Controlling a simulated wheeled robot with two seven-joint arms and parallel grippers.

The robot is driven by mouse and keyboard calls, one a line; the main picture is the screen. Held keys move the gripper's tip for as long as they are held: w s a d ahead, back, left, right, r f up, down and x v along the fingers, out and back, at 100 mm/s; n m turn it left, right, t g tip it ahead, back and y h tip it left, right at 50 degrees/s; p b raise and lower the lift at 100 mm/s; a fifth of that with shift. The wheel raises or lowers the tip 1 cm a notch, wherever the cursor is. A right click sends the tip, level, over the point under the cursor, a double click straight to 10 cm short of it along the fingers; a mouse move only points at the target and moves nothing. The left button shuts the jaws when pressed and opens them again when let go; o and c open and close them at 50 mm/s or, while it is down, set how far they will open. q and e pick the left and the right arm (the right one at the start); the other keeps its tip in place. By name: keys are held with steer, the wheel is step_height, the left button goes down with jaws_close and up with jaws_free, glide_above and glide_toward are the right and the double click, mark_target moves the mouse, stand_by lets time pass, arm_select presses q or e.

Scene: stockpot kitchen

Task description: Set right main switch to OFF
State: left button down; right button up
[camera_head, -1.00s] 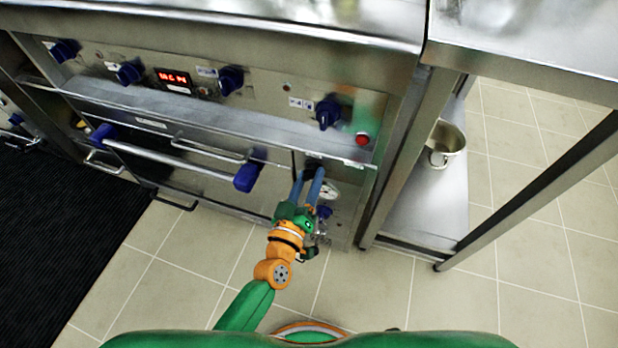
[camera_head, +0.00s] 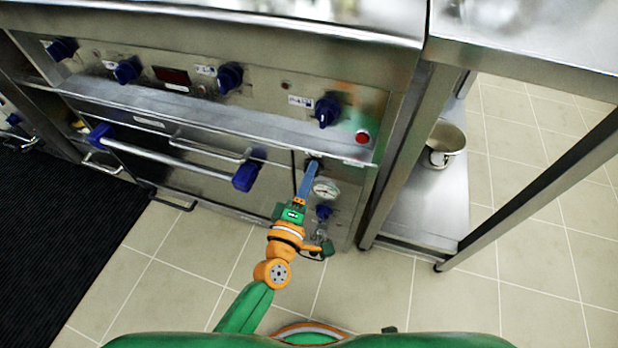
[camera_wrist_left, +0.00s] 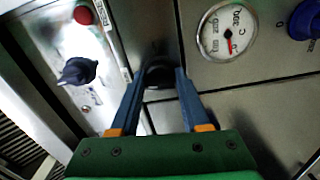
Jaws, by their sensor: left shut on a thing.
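The right main switch (camera_wrist_left: 160,74) is a dark round knob on the steel front, seen between my left fingertips in the left wrist view. In the head view it sits below the control panel's right end and is mostly hidden by my fingers. My left gripper (camera_head: 312,171) is shut on this switch; it also shows in the left wrist view (camera_wrist_left: 162,82). The switch's marking cannot be read. The display (camera_head: 172,75) on the panel is dark. My right gripper is not in view.
A round gauge (camera_head: 325,188) and a small blue knob (camera_head: 323,212) sit just right of my gripper. A blue-ended oven handle (camera_head: 180,156) is to the left. A red button (camera_head: 362,137) is above right. A pot (camera_head: 445,143) stands on the lower shelf at right.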

arm_select(q)
steer(key=shift+n, duration=0.6)
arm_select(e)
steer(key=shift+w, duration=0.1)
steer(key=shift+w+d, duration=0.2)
arm_select(q)
steer(key=shift+c, duration=2)
jaws_free()
steer(key=v, duration=0.7)
steer(key=shift+p, duration=0.4)
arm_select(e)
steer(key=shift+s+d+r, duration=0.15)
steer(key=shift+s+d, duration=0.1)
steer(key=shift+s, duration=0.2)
